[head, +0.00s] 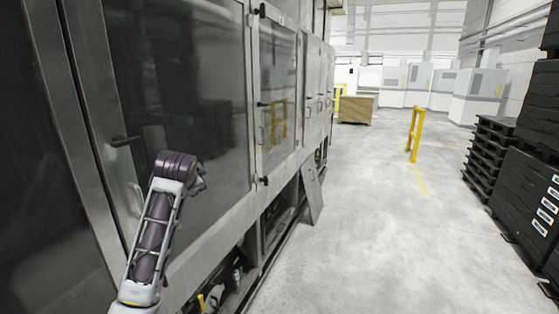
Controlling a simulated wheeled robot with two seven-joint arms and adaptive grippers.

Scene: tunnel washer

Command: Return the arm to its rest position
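My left arm (153,235) rises from the bottom left, bent at a dark joint in front of the washer's glass panel. My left gripper (199,180) shows only as a small dark part at the arm's upper end, mostly hidden behind the joint. Its fingers are not clear, and I see nothing held in it. My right gripper is not in view. The tunnel washer (215,218) is a long steel machine with dark glass panels along the left side. A door handle (124,141) is just left of my arm. I cannot tell whether the arm touches the machine.
A loose-looking panel (312,192) leans out at the washer's base. A yellow barrier (415,134) stands in the aisle, and a wooden crate (356,109) is farther back. Black pallets (490,150) and dark crates (522,200) line the right. The grey floor (385,230) between is clear.

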